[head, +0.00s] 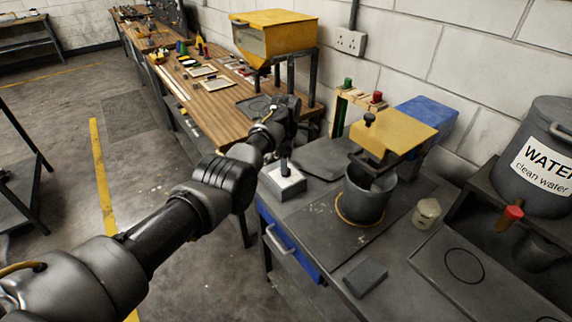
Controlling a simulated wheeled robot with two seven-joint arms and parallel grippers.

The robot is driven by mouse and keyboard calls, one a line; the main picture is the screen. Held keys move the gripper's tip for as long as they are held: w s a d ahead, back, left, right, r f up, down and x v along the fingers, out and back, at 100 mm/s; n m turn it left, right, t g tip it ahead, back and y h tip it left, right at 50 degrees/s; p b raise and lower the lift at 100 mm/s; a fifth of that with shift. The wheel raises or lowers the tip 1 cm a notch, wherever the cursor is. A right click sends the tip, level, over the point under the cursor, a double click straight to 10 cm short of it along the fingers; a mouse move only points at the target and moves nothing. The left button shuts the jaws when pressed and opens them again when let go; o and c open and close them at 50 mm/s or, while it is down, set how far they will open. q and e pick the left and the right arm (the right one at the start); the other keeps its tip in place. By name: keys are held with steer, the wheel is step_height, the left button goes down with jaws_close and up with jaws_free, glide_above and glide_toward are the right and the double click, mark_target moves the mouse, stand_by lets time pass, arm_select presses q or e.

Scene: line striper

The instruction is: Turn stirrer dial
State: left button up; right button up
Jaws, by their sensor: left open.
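The stirrer has a yellow head (400,138) with a blue housing (425,115) behind it, standing over a grey bucket (370,197). My left gripper (291,107) is at the end of the arm reaching in from the lower left. It is left of the knob, clearly apart from it, and nothing shows in it. The fingers are small and dark against the bench. My right gripper is not in view.
A green knob (348,84) and red knob (377,97) sit behind the stirrer. A jar (427,213), dark block (366,277) and water tank (540,155) are right and front.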

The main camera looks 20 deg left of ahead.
arm_select(q)
steer(key=shift+s+f, duration=0.1)
steer(key=shift+f, duration=1.3)
steer(key=c, duration=1)
